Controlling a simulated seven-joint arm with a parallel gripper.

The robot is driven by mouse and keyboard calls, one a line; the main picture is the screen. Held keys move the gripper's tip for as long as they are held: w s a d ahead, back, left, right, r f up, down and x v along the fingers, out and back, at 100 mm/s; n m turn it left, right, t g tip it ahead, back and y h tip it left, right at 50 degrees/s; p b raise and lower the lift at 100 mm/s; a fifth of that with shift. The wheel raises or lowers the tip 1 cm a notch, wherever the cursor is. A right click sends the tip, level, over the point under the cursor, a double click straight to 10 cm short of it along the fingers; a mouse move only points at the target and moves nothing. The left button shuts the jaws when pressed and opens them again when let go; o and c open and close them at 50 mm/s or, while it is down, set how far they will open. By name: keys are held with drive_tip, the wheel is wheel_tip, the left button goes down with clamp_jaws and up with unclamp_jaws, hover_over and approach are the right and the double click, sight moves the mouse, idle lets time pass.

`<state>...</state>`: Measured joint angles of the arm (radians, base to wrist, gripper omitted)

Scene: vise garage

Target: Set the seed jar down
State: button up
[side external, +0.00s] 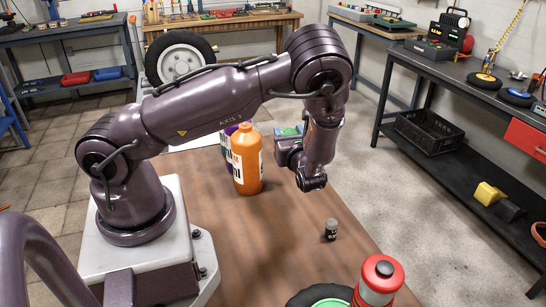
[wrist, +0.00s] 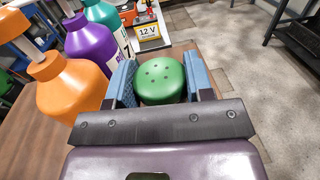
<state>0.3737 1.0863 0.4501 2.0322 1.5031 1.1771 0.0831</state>
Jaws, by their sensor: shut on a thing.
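The seed jar shows in the wrist view as a round green lid (wrist: 160,82) with several small holes, seen from above. My gripper (wrist: 162,84) is shut on it, with one blue finger pad on each side. The jar's body below the lid is hidden. In the side view my gripper (side external: 289,137) is over the far part of the brown table (side external: 285,230), right of the orange bottle. The arm hides most of the jar there, and I cannot tell whether its base touches the table.
An orange bottle (side external: 246,160), a purple bottle (wrist: 90,42) and a teal bottle (wrist: 106,14) stand left of my gripper. A 12 V battery (wrist: 148,28) is beyond the jar. A small dark grey-capped container (side external: 331,230) and a red container (side external: 378,282) stand nearer the side camera.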

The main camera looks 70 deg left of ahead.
drive_tip(key=a+n+g, duration=0.3)
drive_tip(key=a+g, duration=0.3)
drive_tip(key=a, duration=0.9)
drive_tip(key=shift+w+a+f, duration=0.1)
drive_tip(key=shift+f, duration=2.15)
drive_tip(key=shift+w+a+f, duration=0.1)
drive_tip(key=shift+f, duration=2.15)
drive_tip(key=shift+f, duration=0.1)
drive_tip(key=o, duration=0.9)
